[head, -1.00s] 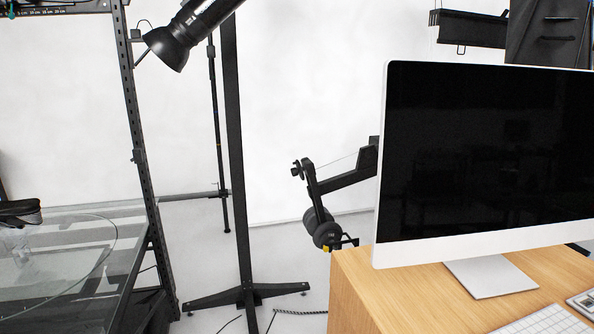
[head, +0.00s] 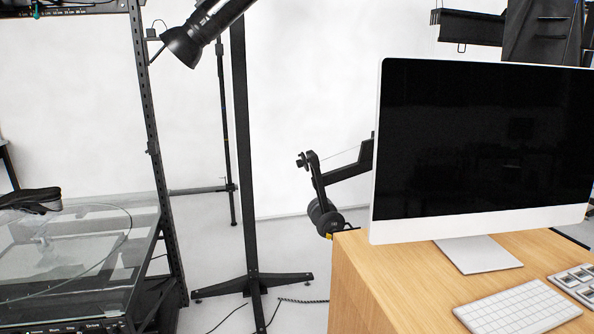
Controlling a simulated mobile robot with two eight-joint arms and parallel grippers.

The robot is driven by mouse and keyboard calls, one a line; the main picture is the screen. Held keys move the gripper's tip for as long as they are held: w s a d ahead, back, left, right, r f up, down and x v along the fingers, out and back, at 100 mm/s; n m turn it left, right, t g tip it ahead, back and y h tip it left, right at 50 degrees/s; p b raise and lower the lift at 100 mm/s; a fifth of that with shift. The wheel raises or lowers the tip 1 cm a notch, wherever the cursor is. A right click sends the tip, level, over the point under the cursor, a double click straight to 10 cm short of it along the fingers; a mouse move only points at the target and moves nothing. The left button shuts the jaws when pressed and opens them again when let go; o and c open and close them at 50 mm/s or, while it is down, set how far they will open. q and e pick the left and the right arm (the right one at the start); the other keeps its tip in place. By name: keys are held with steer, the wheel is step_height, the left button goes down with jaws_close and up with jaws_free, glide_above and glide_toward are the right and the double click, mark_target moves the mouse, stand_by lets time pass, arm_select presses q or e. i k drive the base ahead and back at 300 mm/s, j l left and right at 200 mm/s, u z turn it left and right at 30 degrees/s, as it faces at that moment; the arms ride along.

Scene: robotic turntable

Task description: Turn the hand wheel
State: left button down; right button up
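No hand wheel can be made out in the head view. The glass-topped turntable (head: 95,275) stands at the lower left, with a round line on its glass and a control strip with small labels along its front. A dark shoe-like object (head: 32,200) sits on it at the left edge of the picture. Neither of my grippers shows in the head view.
A wooden desk (head: 350,285) at the right carries a monitor (head: 485,145) and a white keyboard (head: 515,310). A black stand (head: 246,170) with spread feet and a studio lamp (head: 190,40) stand in the middle.

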mark_target(303, 162)
steer(key=j, duration=0.5)
steer(key=i+j, duration=0.9)
steer(key=i+z, duration=0.05)
